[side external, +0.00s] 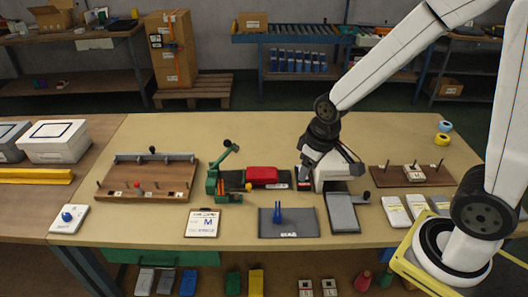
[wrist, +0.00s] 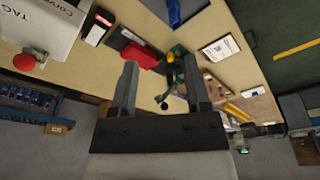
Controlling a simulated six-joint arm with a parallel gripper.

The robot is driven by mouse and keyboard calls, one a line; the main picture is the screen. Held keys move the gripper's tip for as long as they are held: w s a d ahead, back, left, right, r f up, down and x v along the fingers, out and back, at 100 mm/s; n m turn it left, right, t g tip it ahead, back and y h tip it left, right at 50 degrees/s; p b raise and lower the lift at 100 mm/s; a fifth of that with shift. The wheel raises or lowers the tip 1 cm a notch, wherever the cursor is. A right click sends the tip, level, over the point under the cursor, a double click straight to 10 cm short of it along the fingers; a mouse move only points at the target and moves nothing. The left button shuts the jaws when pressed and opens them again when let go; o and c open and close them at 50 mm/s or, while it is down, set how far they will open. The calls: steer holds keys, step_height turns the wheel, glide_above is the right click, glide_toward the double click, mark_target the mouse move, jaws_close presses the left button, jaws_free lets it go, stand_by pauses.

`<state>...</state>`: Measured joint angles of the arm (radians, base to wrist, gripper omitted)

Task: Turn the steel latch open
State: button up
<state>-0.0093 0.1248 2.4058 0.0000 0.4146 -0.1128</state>
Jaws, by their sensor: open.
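My gripper (wrist: 162,75) is open and empty, its two fingers apart in the wrist view. I cannot tell for sure which part is the steel latch. A grey metal bar (side external: 170,157) with a black knob (side external: 153,150) lies along the back of a brown wooden board at the left, well away from my gripper. A green lever fixture (side external: 212,183) with a black knob stands nearer; it also shows between and beyond the fingers in the wrist view (wrist: 180,52).
A red block (side external: 262,175) sits between the green fixture and the white machine (side external: 338,170). A clipboard (side external: 203,223), a dark mat (side external: 298,228) with a blue piece, and a grey plate (side external: 343,212) lie in front. The back of the bench is clear.

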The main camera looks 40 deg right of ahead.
steer(key=w+a+f+n+g, duration=0.1)
steer(key=w+f+n, duration=0.25)
steer(key=w, duration=0.65)
steer(key=n+g, duration=0.1)
steer(key=n, duration=0.3)
glide_above(249, 185)
step_height(249, 185, down, 4)
steer(key=shift+w+f, duration=0.1)
steer(key=shift+f, duration=0.05)
steer(key=shift+f, duration=0.1)
steer(key=shift+f, duration=3.8)
jaws_close()
